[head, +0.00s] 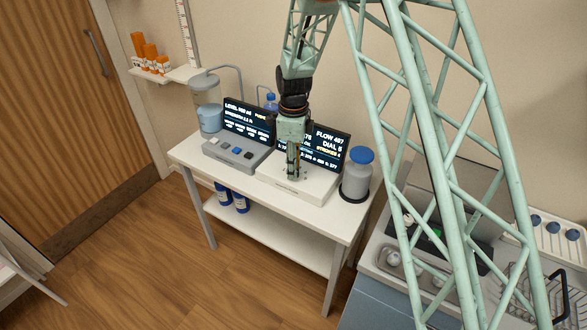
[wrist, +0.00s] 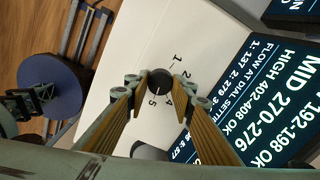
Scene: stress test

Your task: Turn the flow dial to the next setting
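The flow dial (wrist: 158,80) is a small round black knob on a white unit (wrist: 120,50), with printed numbers around it; 1, 2, 4 and 5 can be read. A short pale mark on the knob lies towards 4 and 5; which one it points at is unclear. My gripper (wrist: 159,84) has one fingertip on each side of the knob, very close to its rim. I cannot tell whether they touch it. In the head view my gripper (head: 293,178) is low over the white unit (head: 318,190) and hides the dial.
A second unit (head: 232,153) with buttons and a screen stands left on the white table. A blue-lidded jar (head: 357,176) stands close on the right, and a water vessel (head: 208,105) at the far left. Blue-labelled bottles (head: 240,202) stand below.

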